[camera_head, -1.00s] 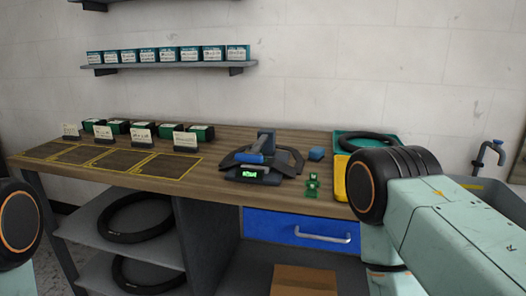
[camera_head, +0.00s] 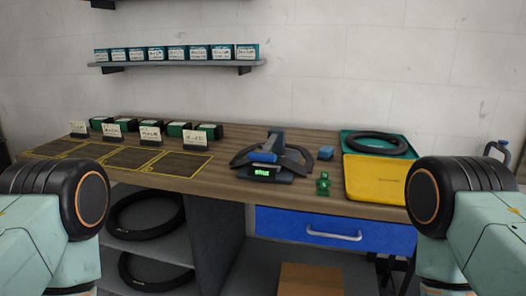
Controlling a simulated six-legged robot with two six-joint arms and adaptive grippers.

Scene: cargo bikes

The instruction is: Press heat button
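A dark device with a blue clamp handle (camera_head: 270,147) and a small green lit display (camera_head: 262,172) stands on the workbench (camera_head: 225,186), near its front edge in the middle. A black ring-shaped part shows around its base. A heat button cannot be made out at this size. Parts of my two arms show at the lower left and lower right, apart from the bench items. Neither gripper shows in the view.
A small green object (camera_head: 323,184) and a blue block (camera_head: 326,152) lie right of the device. A yellow tray (camera_head: 376,182) and a green tray (camera_head: 350,146) with a black tire (camera_head: 377,144) are further right. A blue drawer (camera_head: 335,232) is below.

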